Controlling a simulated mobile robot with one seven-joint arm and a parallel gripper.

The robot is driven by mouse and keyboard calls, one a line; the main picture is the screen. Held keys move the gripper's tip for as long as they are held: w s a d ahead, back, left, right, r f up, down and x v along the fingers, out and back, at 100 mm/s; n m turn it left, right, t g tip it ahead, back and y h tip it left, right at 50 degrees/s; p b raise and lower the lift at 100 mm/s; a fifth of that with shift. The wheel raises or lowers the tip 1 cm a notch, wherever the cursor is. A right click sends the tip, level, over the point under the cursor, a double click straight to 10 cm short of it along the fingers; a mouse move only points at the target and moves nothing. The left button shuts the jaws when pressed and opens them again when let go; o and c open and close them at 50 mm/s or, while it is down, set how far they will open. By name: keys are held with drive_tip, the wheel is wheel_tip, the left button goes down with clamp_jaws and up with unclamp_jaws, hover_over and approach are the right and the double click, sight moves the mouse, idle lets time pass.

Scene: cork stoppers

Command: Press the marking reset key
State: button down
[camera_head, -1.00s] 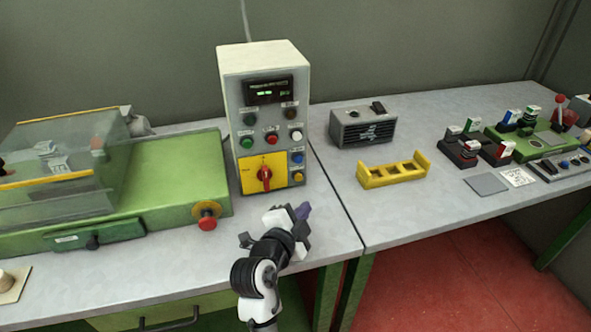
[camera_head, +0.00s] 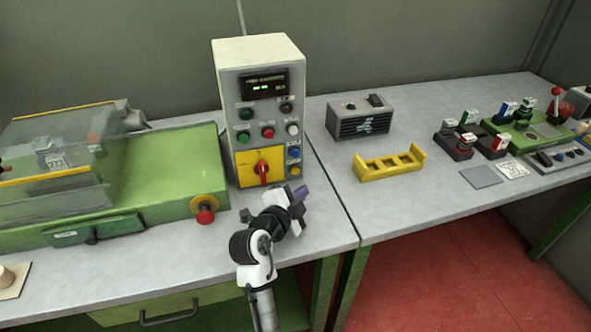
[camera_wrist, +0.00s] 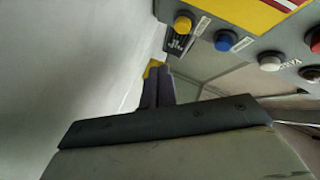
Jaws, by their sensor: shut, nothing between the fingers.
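The grey control cabinet (camera_head: 262,85) stands upright on the bench with several keys on its front. A yellow key (camera_head: 295,170) is lowest on the right, below a blue key (camera_head: 294,153) and a white key (camera_head: 293,129). The key labels are too small to read, so I cannot tell which is marking reset. My gripper (camera_head: 302,192) is shut and empty, just below and in front of the yellow key. In the wrist view my closed purple fingers (camera_wrist: 156,80) are near the yellow key (camera_wrist: 183,24), apparently apart from it. The blue key (camera_wrist: 224,40) is farther right.
A red rotary switch (camera_head: 263,168) on a yellow plate is left of the yellow key. A green machine with a red stop button (camera_head: 205,216) stands left. A yellow rack (camera_head: 390,165) and a grey speaker-like box (camera_head: 362,118) are right. The bench front between is clear.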

sight(295, 171)
drive_tip(key=shift+w+a+f+b, duration=0.1)
drive_tip(key=shift+w+a+b, duration=0.1)
drive_tip(key=shift+w, duration=0.35)
drive_tip(key=shift+w+a+b, duration=0.1)
drive_tip(key=shift+w+a, duration=0.05)
drive_tip(key=shift+w, duration=0.4)
drive_tip(key=shift+w+a, duration=0.25)
drive_tip(key=shift+w, duration=0.5)
drive_tip(key=shift+w+b, duration=0.1)
drive_tip(key=shift+b, duration=0.2)
idle(0.3)
drive_tip(key=shift+w+a, duration=0.15)
drive_tip(key=shift+w, duration=0.15)
drive_tip(key=shift+w+a+b, duration=0.1)
drive_tip(key=shift+w+b, duration=0.3)
drive_tip(key=shift+b, duration=0.1)
idle(0.6)
idle(0.3)
drive_tip(key=shift+s+d, duration=0.25)
drive_tip(key=shift+s, duration=0.55)
